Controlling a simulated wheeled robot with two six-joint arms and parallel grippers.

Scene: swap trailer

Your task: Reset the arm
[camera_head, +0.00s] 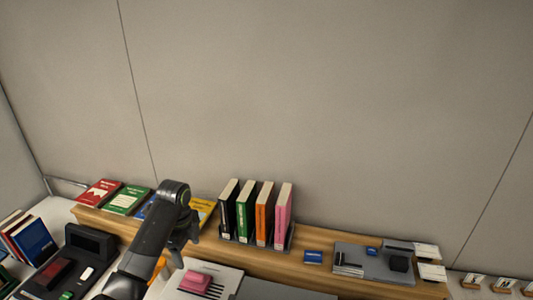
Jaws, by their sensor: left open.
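My left arm (150,240) comes in from the lower left, rises to a dark joint and bends down. My left gripper (177,258) hangs at its end, pointing down in front of the wooden shelf (215,240). It is open, and I see nothing between its fingers. It is small and dark here, and it is close to the pink object (196,280) on a pale board in the picture. I cannot tell the exact gap between them. My right gripper is not in view.
Upright books (255,215) stand in a rack on the shelf. Flat books, one red (98,193) and one green (127,200), lie at the left, with others partly hidden by my arm. A grey tray (370,262) lies at the right. The wall above is bare.

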